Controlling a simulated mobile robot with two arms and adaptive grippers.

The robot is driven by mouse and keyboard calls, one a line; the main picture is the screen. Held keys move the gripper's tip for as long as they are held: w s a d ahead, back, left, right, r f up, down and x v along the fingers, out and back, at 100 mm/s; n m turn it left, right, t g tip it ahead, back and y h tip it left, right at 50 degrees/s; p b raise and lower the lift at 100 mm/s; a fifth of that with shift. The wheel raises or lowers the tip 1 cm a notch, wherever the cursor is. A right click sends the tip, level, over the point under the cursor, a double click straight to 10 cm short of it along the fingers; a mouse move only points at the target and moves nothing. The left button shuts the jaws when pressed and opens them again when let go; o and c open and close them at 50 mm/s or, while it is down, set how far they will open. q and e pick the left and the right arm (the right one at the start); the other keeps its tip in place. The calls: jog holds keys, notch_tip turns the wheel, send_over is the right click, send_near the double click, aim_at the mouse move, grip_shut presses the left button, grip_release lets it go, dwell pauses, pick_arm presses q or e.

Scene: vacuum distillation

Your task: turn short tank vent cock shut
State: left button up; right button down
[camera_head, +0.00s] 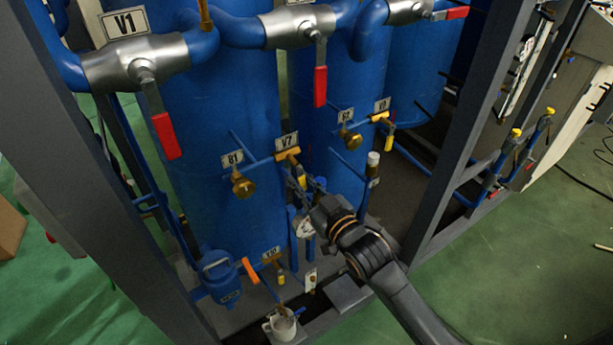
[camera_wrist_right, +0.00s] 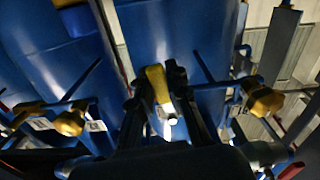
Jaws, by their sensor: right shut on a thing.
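A small brass cock (camera_head: 287,154) sits under the V7 label (camera_head: 287,141) on a blue pipe in front of the large blue tank. Its yellow handle (camera_wrist_right: 158,86) points down between my right gripper's fingers. My right gripper (camera_head: 308,184) is shut on this handle and partly hides it in the head view. In the wrist view the dark fingers (camera_wrist_right: 160,98) stand on both sides of the handle. A similar cock (camera_head: 380,117) with a yellow handle (camera_head: 389,142) hangs down farther right, untouched. The labels do not name a short tank. My left gripper is not in view.
Round brass knobs (camera_head: 243,185) and (camera_head: 351,138) flank the cock. Red-handled valves (camera_head: 166,136) line the top pipe. Below are an orange lever (camera_head: 250,270), a blue pump-like body (camera_head: 217,276) and a cup (camera_head: 283,324). Grey frame posts (camera_head: 470,110) stand at the right.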

jog(key=shift+s+a+m, duration=0.2)
jog(key=shift+a+m, duration=0.1)
jog(key=shift+m, duration=0.5)
jog(key=shift+a, duration=0.1)
jog(key=c, duration=1.3)
grip_release()
jog(key=shift+s, duration=0.15)
jog(key=v, duration=1.2)
